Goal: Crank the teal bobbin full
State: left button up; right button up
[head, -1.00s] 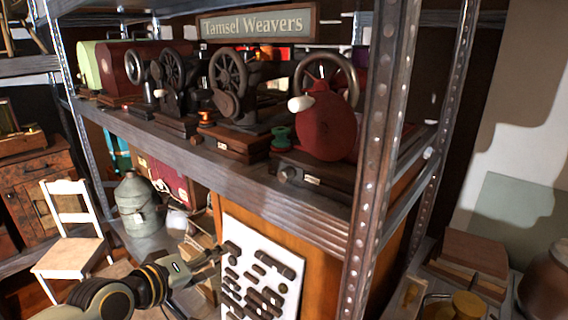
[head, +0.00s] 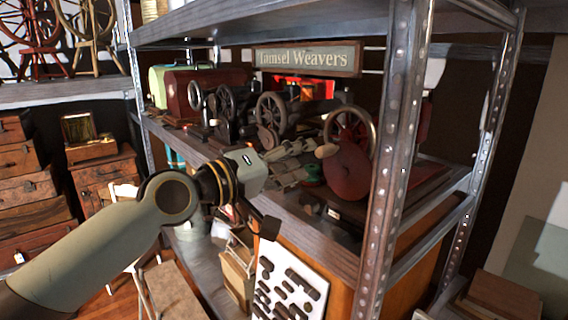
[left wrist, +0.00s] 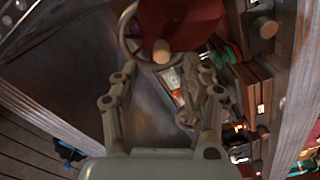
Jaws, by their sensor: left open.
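The winder has a red disc (head: 348,172), a dark spoked wheel behind it and a pale wooden crank knob (head: 326,151). The teal bobbin (head: 313,173) sits just left of the disc, partly hidden by my fingers. My left gripper (head: 304,160) is open in front of the winder, its fingertips close to the knob. In the left wrist view the knob (left wrist: 161,51) appears between and just beyond the open fingers (left wrist: 166,72), beneath the red disc (left wrist: 182,22). The teal bobbin (left wrist: 227,54) is right of the right finger there. I cannot tell whether a finger touches the knob. My right gripper is not in view.
Dark hand-crank machines (head: 275,115) stand left of the winder on the shelf. A metal shelf post (head: 392,170) rises close to its right. The Tamsel Weavers sign (head: 307,58) hangs above. A white board with dark pieces (head: 285,285) leans below the shelf.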

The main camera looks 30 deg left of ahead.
aim_at(318, 154)
pick_arm(q)
jog(key=b+x, duration=0.1)
jog(key=x, duration=0.5)
jog(key=shift+w+a+f+b, duration=0.1)
jog(key=shift+f+b, duration=0.05)
jog(key=shift+b, duration=0.25)
jog(key=shift+w, duration=0.1)
jog(key=shift+c, duration=0.4)
jog(key=c, duration=0.8)
